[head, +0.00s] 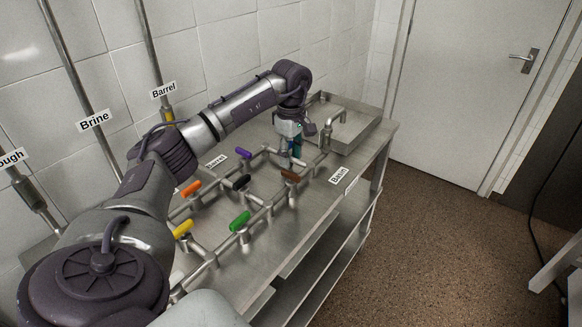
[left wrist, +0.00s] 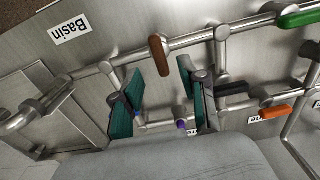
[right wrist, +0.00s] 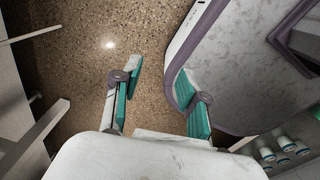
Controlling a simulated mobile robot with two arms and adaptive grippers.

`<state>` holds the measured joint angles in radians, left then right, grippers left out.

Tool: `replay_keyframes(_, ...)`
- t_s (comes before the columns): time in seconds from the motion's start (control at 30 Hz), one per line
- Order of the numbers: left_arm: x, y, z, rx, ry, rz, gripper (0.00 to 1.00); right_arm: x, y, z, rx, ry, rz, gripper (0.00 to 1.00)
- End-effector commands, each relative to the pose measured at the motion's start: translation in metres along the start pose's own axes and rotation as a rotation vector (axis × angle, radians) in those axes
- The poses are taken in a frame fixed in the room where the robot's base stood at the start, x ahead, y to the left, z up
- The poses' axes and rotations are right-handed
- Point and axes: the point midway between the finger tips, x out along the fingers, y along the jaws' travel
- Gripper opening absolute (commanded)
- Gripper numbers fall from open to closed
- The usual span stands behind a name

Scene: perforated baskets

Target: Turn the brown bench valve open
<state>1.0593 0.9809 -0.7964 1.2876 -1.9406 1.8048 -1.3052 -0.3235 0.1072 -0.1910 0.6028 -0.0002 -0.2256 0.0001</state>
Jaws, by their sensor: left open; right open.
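The brown valve handle (head: 290,175) sits on the pipe run on the steel bench, near the Basin label, and lies crosswise to its pipe. In the left wrist view the brown handle (left wrist: 158,55) shows between and just past the fingertips. My left gripper (head: 292,152) points down above the pipes, just behind the brown handle in the head view. Its teal fingers (left wrist: 160,78) are open, with no visible grip on the handle. My right gripper (right wrist: 160,85) is open and empty, away from the bench over the speckled floor.
Purple (head: 243,152), black (head: 241,182), orange (head: 190,188), green (head: 240,220) and yellow (head: 183,229) handles stand on neighbouring pipes. A tap (head: 327,130) and basin (head: 357,135) are at the bench's far end. A tiled wall is behind; the floor (head: 420,250) in front is clear.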

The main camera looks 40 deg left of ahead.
Motion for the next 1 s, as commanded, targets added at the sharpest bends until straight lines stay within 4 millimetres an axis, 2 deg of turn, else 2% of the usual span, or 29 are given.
replay_keyframes(0.1,0.022,-0.001,0.001,0.000,-0.001,-0.003,0.43,-0.006,-0.013,-0.014,0.005,0.022,-0.016,0.43)
replay_keyframes(0.2,0.036,0.000,0.001,0.001,-0.002,-0.001,0.43,-0.009,-0.024,-0.037,0.007,0.056,-0.029,0.43)
replay_keyframes(0.3,0.046,0.000,0.001,0.001,-0.002,0.000,0.43,-0.011,-0.029,-0.051,0.006,0.079,-0.035,0.43)
replay_keyframes(0.43,0.052,0.000,0.001,0.001,-0.001,0.001,0.43,-0.011,-0.025,-0.049,0.003,0.075,-0.031,0.43)
replay_keyframes(0.67,0.053,0.000,0.001,0.001,-0.001,0.001,0.43,-0.010,-0.019,-0.033,0.000,0.050,-0.023,0.43)
replay_keyframes(0.7,0.053,0.000,0.001,0.001,-0.001,0.001,0.41,-0.010,-0.019,-0.031,0.000,0.047,-0.023,0.43)
replay_keyframes(0.77,0.053,0.001,0.001,0.001,-0.001,0.001,0.31,-0.010,-0.019,-0.028,0.000,0.043,-0.023,0.43)
replay_keyframes(0.93,0.053,0.001,0.001,0.001,-0.001,0.001,0.03,-0.010,-0.018,-0.027,0.001,0.042,-0.022,0.43)
replay_keyframes(1.0,0.053,0.000,0.001,0.001,-0.001,0.001,0.00,-0.010,-0.018,-0.028,0.002,0.043,-0.022,0.43)
